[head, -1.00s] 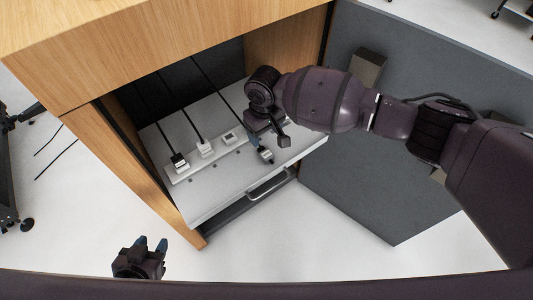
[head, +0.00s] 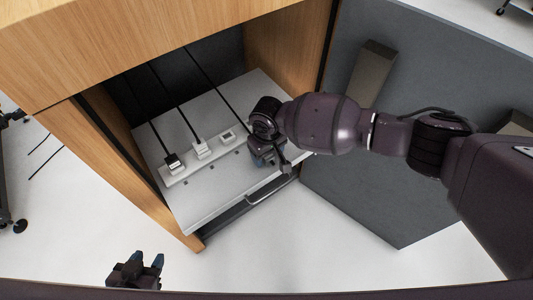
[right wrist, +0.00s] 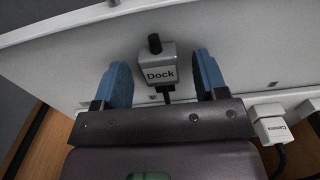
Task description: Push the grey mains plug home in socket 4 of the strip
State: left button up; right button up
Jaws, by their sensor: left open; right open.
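The grey mains plug (right wrist: 158,65), labelled "Dock", shows in the right wrist view between the two blue fingertips of my open right gripper (right wrist: 160,85). Gaps show on both sides of it. A black stub rises from its far end and a dark cord from its near end. In the head view my right gripper (head: 268,156) covers the plug, low over the tray's front right. The white socket strip (head: 207,157) lies along the tray; its right part, where socket 4 would be, is hidden by my arm. My left gripper (head: 137,265) is open and empty, outside the cabinet.
The tray (head: 215,192) has a front handle (head: 272,188). Wooden cabinet walls (head: 283,50) flank it.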

jog(key=shift+f, duration=0.15)
jog(key=c, duration=1)
